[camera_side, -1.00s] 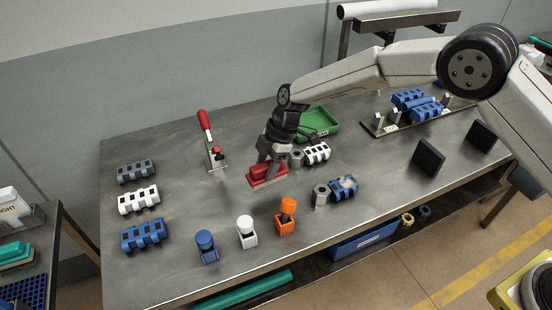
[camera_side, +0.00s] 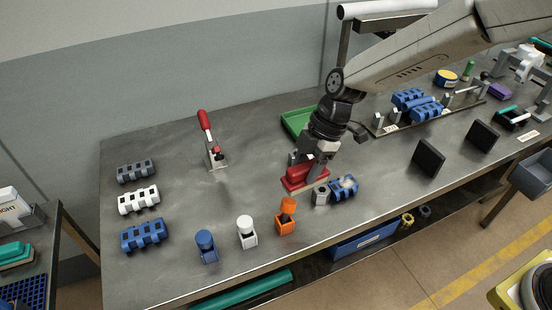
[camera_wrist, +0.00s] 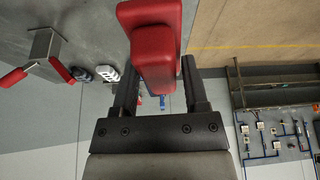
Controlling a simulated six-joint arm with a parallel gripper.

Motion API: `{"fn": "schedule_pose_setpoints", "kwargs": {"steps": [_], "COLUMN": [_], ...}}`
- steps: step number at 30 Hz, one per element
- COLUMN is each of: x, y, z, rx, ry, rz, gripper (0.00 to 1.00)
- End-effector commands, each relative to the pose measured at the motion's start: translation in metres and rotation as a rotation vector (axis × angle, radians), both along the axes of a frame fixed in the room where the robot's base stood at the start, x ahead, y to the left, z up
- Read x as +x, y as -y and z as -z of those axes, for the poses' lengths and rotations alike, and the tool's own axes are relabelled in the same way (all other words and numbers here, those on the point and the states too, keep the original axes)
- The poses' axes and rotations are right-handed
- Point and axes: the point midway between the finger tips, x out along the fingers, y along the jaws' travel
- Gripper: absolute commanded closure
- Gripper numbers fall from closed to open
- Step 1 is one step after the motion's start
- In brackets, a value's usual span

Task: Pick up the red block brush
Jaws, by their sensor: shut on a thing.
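The red block brush (camera_side: 296,181) has a red grip and a pale brown lower edge. In the side view it hangs under my gripper (camera_side: 310,166), near the middle of the table, and looks raised above the surface. In the wrist view the red grip (camera_wrist: 156,50) sits between the two dark fingers of my gripper (camera_wrist: 158,75), which are shut on it. The brush's underside is hidden in both views.
An orange-topped piece (camera_side: 286,215) is in front. A green tray (camera_side: 297,121) is behind. A red-handled clamp (camera_side: 211,142) stands left, with bare table between.

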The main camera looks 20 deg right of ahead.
Motion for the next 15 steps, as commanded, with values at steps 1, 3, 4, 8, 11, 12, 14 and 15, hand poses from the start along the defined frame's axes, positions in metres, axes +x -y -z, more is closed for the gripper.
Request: {"fn": "schedule_pose_setpoints", "kwargs": {"steps": [1, 3, 4, 8, 11, 12, 14, 15], "x": [-0.0029, -0.0063, -0.0072, -0.0098, -0.0105, -0.0106, -0.0105, -0.0105], "y": [0.0015, 0.0028, 0.0033, 0.0044, 0.0048, 0.0048, 0.0048, 0.0046], "z": [-0.0024, -0.0034, -0.0039, -0.0052, -0.0053, -0.0053, -0.0053, -0.0053], "rx": [0.001, 0.0, 0.0, 0.0, 0.0, 0.0, 0.0, 0.0], "ry": [0.002, 0.001, 0.001, 0.002, 0.002, 0.001, 0.001, 0.001], "rz": [0.001, 0.0, 0.0, 0.001, 0.001, 0.0, 0.0, 0.0], "gripper": [1.0, 1.0, 1.0, 1.0, 1.0, 1.0, 1.0, 1.0]}}
